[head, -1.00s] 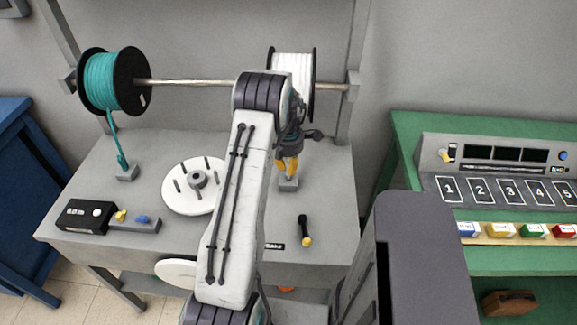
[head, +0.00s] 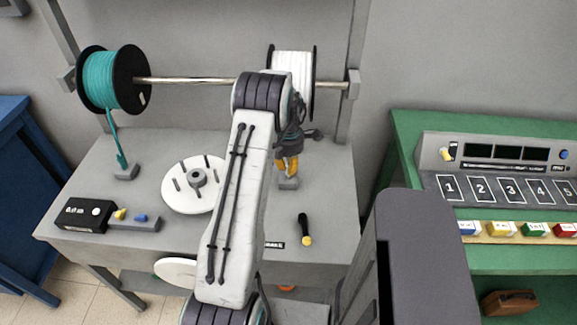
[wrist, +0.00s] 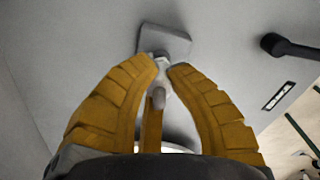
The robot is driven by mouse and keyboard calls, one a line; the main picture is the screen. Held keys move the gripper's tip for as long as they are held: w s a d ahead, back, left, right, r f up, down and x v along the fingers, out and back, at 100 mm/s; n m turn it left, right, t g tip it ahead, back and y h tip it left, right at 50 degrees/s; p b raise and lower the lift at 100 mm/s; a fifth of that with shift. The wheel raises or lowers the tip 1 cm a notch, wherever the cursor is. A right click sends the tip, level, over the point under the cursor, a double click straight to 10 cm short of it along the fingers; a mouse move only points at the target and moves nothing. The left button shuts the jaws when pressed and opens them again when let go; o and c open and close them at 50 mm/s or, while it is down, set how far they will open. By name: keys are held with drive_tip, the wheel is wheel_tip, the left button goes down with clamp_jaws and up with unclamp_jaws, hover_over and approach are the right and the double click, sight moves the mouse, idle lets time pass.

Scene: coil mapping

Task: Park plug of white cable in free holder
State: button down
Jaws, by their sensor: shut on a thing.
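The white cable spool (head: 293,62) hangs on the rod at the back of the grey bench. My gripper (head: 287,166), with yellow fingers, points down just above a small grey holder (head: 288,184) on the bench's right side. In the wrist view my gripper (wrist: 166,68) is shut on the pale plug of the white cable (wrist: 159,96), directly over the holder (wrist: 173,38). The fingers hide much of the plug, and I cannot tell how deep it sits in the holder. The white cable between spool and plug is mostly hidden by my arm.
The teal spool (head: 112,80) hangs at the left, its cable ending in another holder (head: 126,173). A white disc with pegs (head: 190,190), a black device (head: 85,215) and a black-and-yellow handle (head: 304,229) are on the bench. A green table (head: 407,140) stands at the right.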

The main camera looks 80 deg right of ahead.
drive_tip(key=shift+f+b, duration=0.65)
drive_tip(key=shift+f, duration=0.2)
idle(0.6)
drive_tip(key=c, duration=1.2)
unclamp_jaws()
drive_tip(key=shift+c, duration=0.2)
drive_tip(key=r, duration=1.2)
drive_tip(key=shift+a, duration=0.2)
